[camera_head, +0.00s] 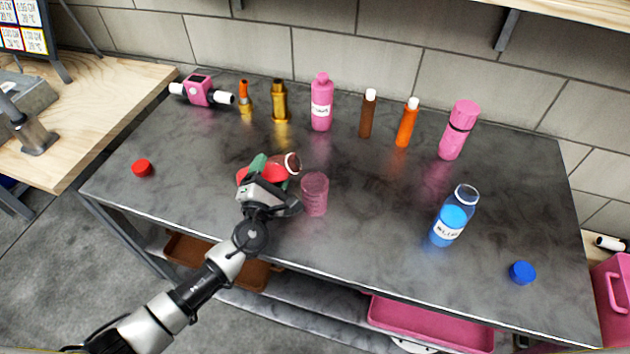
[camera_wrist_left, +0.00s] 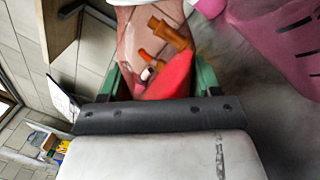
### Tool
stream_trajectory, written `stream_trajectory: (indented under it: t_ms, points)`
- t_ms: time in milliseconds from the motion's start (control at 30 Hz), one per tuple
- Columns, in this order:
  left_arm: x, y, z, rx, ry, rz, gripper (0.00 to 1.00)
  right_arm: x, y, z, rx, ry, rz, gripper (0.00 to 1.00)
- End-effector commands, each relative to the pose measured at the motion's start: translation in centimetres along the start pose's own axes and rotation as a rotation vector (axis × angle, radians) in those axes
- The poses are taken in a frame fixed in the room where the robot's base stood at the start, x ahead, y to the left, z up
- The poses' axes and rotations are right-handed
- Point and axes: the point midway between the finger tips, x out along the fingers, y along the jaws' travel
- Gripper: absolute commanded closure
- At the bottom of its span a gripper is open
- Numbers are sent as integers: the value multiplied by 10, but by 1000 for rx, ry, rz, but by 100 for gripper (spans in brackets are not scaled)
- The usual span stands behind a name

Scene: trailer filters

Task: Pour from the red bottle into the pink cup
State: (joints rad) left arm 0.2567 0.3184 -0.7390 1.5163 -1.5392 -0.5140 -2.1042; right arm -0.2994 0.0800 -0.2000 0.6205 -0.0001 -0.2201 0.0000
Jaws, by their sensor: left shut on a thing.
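The red bottle (camera_head: 293,162) is clear with red liquid inside. It is tilted on its side, its open mouth pointing right, near the pink cup's upper left. My left gripper (camera_head: 268,171), with green fingers, is shut around the bottle and hides part of it. The left wrist view shows the bottle (camera_wrist_left: 135,30) and its red liquid between the fingers. The pink cup (camera_head: 315,195) is see-through and stands upright on the table, right of the gripper. It fills the upper right of the left wrist view (camera_wrist_left: 285,40). No liquid stream can be made out. My right gripper is not in view.
A red cap (camera_head: 142,168) lies left on the dark table (camera_head: 370,260). An open blue bottle (camera_head: 450,222) and blue cap (camera_head: 522,273) are at right. A pink bottle (camera_head: 321,105), pink flask (camera_head: 459,130) and several tubes line the back. The table's front middle is clear.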

Motion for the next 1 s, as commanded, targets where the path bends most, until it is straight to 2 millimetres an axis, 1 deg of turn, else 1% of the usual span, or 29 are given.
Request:
stream_trajectory:
  t_ms: [1000]
  points:
    - [1,1,-2,62,-11,2,70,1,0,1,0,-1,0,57]
